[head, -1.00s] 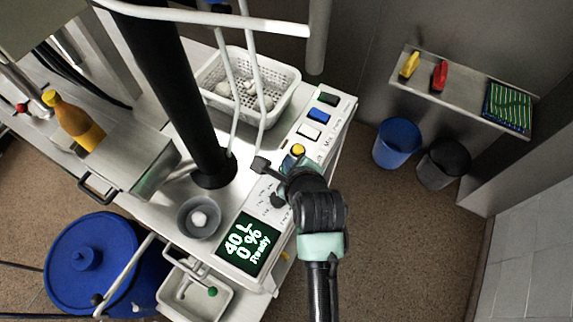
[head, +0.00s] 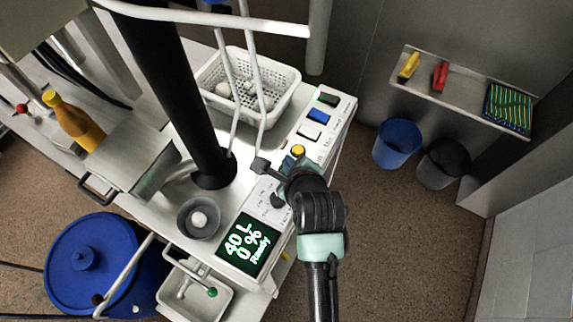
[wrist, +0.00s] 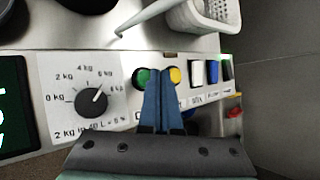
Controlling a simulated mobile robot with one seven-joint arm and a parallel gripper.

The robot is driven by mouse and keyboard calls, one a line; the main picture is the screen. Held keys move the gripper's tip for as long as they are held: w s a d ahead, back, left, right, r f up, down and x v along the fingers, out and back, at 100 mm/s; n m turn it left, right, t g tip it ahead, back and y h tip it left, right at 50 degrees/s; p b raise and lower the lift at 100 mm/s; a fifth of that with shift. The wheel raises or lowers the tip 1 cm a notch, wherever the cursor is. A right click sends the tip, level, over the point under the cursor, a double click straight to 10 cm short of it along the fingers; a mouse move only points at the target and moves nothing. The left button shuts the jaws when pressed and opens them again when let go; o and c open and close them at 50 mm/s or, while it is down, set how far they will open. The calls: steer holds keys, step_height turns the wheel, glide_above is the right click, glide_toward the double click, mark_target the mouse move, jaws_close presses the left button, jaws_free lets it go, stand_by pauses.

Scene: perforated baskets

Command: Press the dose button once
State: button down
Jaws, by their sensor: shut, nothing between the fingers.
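The control panel (wrist: 120,65) has a green round button (wrist: 141,78) and a yellow round button (wrist: 175,75) side by side. The yellow button also shows in the head view (head: 298,150). Labels below the buttons are partly hidden by my fingers, so I cannot tell which one is the dose button. My gripper (wrist: 160,84) is shut and empty, its blue fingertips over the panel between the two buttons, overlapping the green one's edge. I cannot tell whether they touch. In the head view my gripper (head: 286,168) hides the green button. The display (head: 247,244) reads 40 L, 0 %, Ready.
A kg dial (wrist: 90,102) sits left of the buttons. White, blue (wrist: 213,71) and dark rocker switches sit to the right. A white perforated basket (head: 283,107), a black column (head: 170,85) and a grey bowl (head: 184,222) stand behind the panel.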

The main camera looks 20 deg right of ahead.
steer(key=shift+f, duration=0.15)
stand_by(0.5)
steer(key=shift+f, duration=0.3)
steer(key=shift+f, duration=0.5)
stand_by(0.8)
steer(key=shift+r, duration=0.15)
steer(key=shift+r+p, duration=0.75)
steer(key=shift+p, duration=0.05)
steer(key=shift+r, duration=0.15)
step_height(320, 180, up, 5)
steer(key=p, duration=0.5)
